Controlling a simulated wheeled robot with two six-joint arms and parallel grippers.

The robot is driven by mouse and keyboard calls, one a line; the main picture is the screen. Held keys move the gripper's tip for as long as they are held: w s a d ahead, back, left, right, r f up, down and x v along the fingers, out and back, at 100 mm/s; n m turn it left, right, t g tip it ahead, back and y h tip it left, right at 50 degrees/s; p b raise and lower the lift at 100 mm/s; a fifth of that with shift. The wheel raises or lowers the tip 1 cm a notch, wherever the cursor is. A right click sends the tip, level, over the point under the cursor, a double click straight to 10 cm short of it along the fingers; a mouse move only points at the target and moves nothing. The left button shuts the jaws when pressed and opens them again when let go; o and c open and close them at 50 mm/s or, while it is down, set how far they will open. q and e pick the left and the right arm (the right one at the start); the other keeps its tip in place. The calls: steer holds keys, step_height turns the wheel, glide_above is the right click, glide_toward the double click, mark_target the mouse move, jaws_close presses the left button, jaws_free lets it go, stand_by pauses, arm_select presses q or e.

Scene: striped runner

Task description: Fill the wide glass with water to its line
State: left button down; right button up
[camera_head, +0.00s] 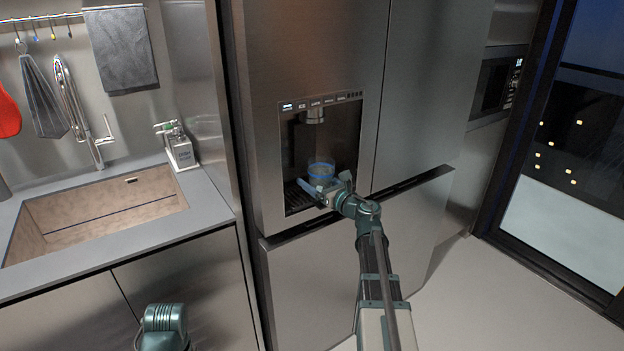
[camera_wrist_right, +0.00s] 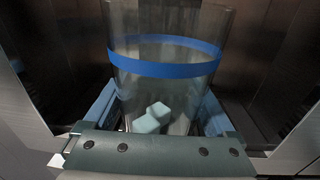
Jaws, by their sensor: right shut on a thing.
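The wide glass (camera_head: 321,170) stands upright in the dispenser recess of the fridge, below the nozzle (camera_head: 315,115). In the right wrist view the clear glass (camera_wrist_right: 165,95) has a blue line (camera_wrist_right: 165,69) around its upper part and a few pale ice cubes (camera_wrist_right: 152,118) at the bottom. I cannot make out a water level or a stream. My right gripper (camera_head: 328,187) reaches into the recess, its blue fingers on both sides of the glass, shut on it. In the head view only a teal part of my left arm shows at the bottom; its gripper is out of view.
The fridge dispenser (camera_head: 297,150) has a row of labelled buttons (camera_head: 322,101) above the recess, the leftmost lit, and a dark drip grille (camera_head: 297,198). A sink (camera_head: 95,215), tap (camera_head: 78,110) and soap bottle (camera_head: 180,147) are at the left. The floor at right is clear.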

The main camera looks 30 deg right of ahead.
steer(key=shift+s, duration=0.85)
steer(key=shift+d, duration=0.1)
steer(key=s, duration=1)
steer(key=shift+d, duration=0.35)
steer(key=shift+r, duration=0.1)
stand_by(0.4)
